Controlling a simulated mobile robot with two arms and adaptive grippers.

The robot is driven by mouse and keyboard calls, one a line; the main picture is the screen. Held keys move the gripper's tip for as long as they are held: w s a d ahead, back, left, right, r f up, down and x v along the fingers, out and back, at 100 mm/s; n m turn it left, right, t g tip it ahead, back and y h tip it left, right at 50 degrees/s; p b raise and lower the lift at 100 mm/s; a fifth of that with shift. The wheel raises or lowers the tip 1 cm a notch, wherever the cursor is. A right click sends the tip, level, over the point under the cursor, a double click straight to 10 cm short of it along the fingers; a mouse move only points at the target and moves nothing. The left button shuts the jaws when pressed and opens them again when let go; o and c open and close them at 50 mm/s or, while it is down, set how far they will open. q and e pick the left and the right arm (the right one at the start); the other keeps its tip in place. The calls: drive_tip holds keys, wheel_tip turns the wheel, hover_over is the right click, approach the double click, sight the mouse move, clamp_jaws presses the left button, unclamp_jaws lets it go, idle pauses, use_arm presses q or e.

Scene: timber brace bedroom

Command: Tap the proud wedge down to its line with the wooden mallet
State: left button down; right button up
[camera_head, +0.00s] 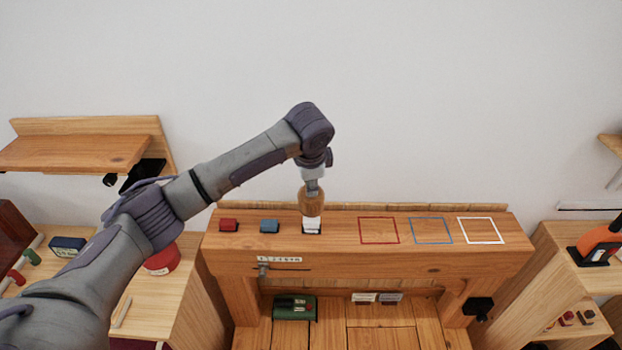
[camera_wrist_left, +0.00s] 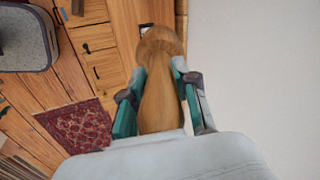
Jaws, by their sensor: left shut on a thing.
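My left gripper (camera_head: 313,184) is shut on the wooden mallet (camera_head: 312,201), which hangs head down over the beam. In the left wrist view the teal-padded fingers (camera_wrist_left: 158,98) clasp the mallet's handle (camera_wrist_left: 159,108); its rounded head (camera_wrist_left: 160,42) is beyond them. A white wedge (camera_head: 312,224) stands directly under the mallet head, in a dark slot; whether they touch I cannot tell. It looks taller than the red wedge (camera_head: 229,225) and the blue wedge (camera_head: 269,226) to its left. The mallet hides its top, and its line is not discernible.
The wooden beam (camera_head: 340,260) carries red (camera_head: 379,230), blue (camera_head: 431,230) and white (camera_head: 480,230) square outlines on its clear right half. A green box (camera_head: 295,308) sits below. A red round container (camera_head: 162,260) stands on the left cabinet. A pale wall rises behind.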

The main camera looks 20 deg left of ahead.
use_arm(q)
drive_tip(key=shift+f, duration=0.1)
drive_tip(key=shift+w+f, duration=0.35)
drive_tip(key=shift+w, duration=0.2)
drive_tip(key=shift+s, duration=0.1)
use_arm(e)
drive_tip(key=shift+w, duration=0.25)
